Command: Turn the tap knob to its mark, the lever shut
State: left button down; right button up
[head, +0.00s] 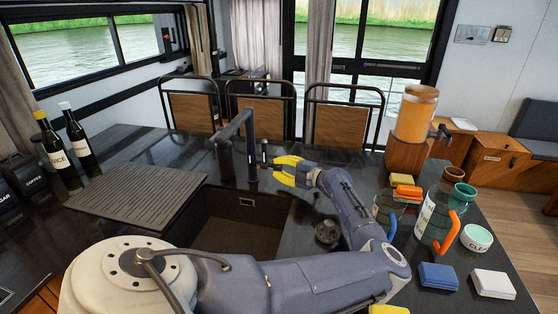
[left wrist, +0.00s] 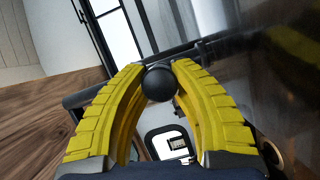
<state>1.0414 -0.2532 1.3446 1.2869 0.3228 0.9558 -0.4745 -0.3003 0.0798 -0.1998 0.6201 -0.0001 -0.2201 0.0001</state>
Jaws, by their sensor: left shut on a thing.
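The dark tap (head: 226,160) stands upright at the back of the sink, with a square spout (head: 238,124). My left gripper (head: 277,170), with yellow fingers, is just right of the tap at counter height. In the left wrist view its fingers (left wrist: 160,74) are closed around a round black knob (left wrist: 160,86), which I take to be the tap knob. A thin dark upright piece (head: 264,152) stands just beyond the fingertips in the head view. The knob's mark cannot be made out. My right gripper is not in view.
The open sink (head: 235,218) lies below my arm, beside a ribbed draining board (head: 135,208). Bottles (head: 76,138) stand at left. A juice dispenser (head: 415,115), a clear jug (head: 432,215), a white bowl (head: 476,238) and sponges (head: 438,277) crowd the right side.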

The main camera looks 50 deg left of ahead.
pick_arm(q)
jog(key=c, duration=1)
grip_release()
jog(key=shift+a, duration=0.1)
jog(key=shift+r, duration=0.1)
